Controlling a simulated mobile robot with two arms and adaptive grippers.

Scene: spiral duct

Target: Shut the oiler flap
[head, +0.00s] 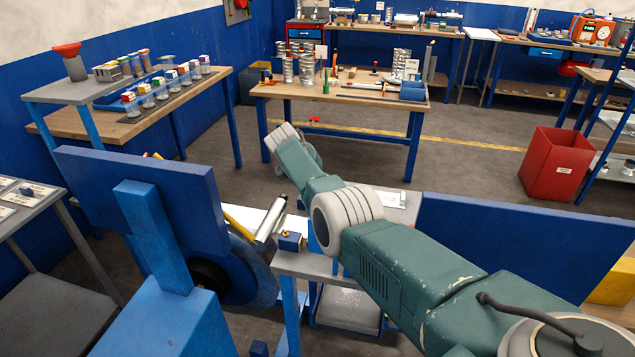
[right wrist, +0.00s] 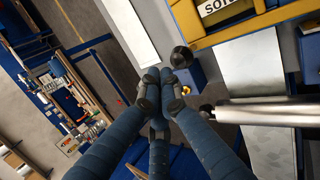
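A small blue block with a brass-coloured fitting (head: 291,241) sits at the left end of a grey bench top in the head view. It looks like the oiler, but I cannot make out its flap or how far open it is. In the right wrist view the brass fitting (right wrist: 186,90) shows beside the fingertips, against blue. My right gripper (right wrist: 165,88) has its dark fingertips drawn together with nothing seen between them. I cannot tell whether they touch the block. My right gripper is out of sight in the head view, and my left gripper is in neither view.
A dark ball knob (right wrist: 181,57) is close above the fingertips. A blue panel (head: 150,205) and a large blue disc (head: 250,277) stand at the left. A wooden workbench (head: 340,95) stands behind.

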